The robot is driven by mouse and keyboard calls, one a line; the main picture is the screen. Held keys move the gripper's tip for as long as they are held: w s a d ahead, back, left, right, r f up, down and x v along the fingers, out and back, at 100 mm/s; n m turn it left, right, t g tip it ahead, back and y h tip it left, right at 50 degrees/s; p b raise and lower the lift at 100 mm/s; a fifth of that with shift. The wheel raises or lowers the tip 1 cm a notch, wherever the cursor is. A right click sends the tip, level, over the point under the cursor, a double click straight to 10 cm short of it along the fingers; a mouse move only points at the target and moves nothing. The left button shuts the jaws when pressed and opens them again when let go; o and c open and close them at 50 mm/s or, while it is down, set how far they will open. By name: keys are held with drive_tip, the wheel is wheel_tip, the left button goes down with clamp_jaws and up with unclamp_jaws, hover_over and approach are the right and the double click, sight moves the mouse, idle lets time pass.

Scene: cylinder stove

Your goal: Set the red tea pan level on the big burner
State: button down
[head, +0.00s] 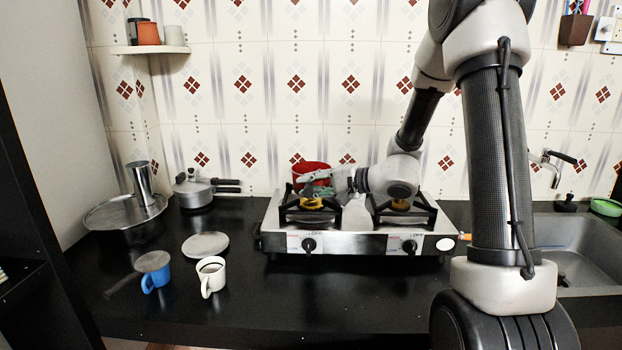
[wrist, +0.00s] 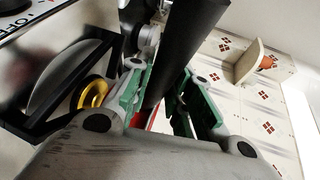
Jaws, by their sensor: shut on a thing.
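The red tea pan (head: 311,169) is at the back of the left burner (head: 311,203) in the head view, partly hidden by my gripper (head: 324,184). I cannot tell whether its base touches the burner grate. In the wrist view, my gripper (wrist: 165,95) has its green-lined fingers on both sides of a dark handle (wrist: 190,45). A sliver of the red pan (wrist: 152,117) shows between the fingers. The left burner has a brass ring, and a brass ring (wrist: 92,93) inside a black grate shows in the wrist view.
The steel stove (head: 330,243) stands on a black counter. A pressure cooker (head: 195,190), steel plate (head: 205,245), white mug (head: 211,275), blue mug (head: 154,270) and large pan (head: 120,213) stand left of it. A sink (head: 585,245) is at right. The tiled wall is close behind.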

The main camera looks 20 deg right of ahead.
drive_tip(key=shift+f, duration=0.55)
idle(0.4)
drive_tip(key=c, duration=1.2)
unclamp_jaws()
drive_tip(key=shift+f, duration=0.1)
